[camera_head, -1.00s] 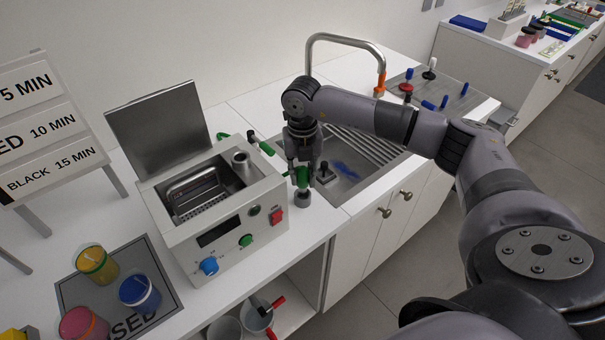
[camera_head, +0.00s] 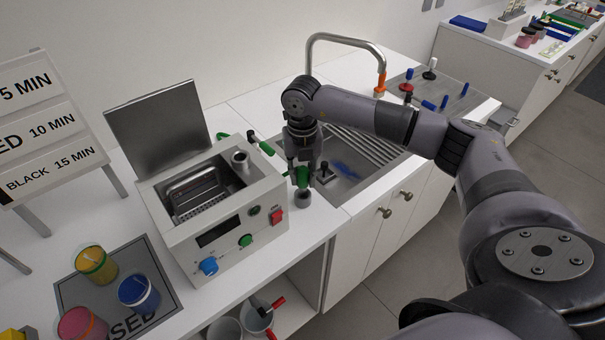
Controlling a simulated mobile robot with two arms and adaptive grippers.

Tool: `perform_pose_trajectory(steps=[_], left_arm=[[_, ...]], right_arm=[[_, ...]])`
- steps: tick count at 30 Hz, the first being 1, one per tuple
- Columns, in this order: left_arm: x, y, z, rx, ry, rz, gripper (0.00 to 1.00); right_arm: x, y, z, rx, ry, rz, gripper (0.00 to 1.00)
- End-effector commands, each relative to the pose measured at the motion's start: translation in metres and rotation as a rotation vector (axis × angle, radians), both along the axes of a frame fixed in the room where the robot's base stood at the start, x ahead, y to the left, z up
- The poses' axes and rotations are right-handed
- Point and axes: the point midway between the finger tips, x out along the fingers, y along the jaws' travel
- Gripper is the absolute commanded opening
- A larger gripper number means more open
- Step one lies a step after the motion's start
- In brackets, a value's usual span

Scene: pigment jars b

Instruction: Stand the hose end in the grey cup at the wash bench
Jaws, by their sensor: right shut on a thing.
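The grey cup (camera_head: 303,199) is small and stands on the bench between the washing unit's right side and the sink. My right gripper (camera_head: 302,168) points down just above the cup and is shut on the green hose end (camera_head: 302,179). The hose end is upright, with its lower tip at the cup's mouth. I cannot tell how deep the tip sits inside the cup. The gripper hides part of the hose end. Another green hose part (camera_head: 266,148) shows behind the unit. My left gripper is not in view.
The washing unit (camera_head: 213,235), with its lid up, stands close left of the cup. The sink (camera_head: 352,178) and its tall tap (camera_head: 345,37) are to the right. Coloured jars (camera_head: 139,292) stand on a grey mat (camera_head: 172,283) at the front left.

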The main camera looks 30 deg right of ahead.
Motion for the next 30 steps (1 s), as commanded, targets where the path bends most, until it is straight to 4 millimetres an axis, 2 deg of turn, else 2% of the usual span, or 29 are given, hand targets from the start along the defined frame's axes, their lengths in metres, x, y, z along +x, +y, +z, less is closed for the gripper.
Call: perform_pose_trajectory(steps=[30], left_arm=[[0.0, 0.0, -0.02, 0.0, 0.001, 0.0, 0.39]], right_arm=[[0.0, 0.0, -0.026, 0.0, 0.0, 0.0, 0.0]])
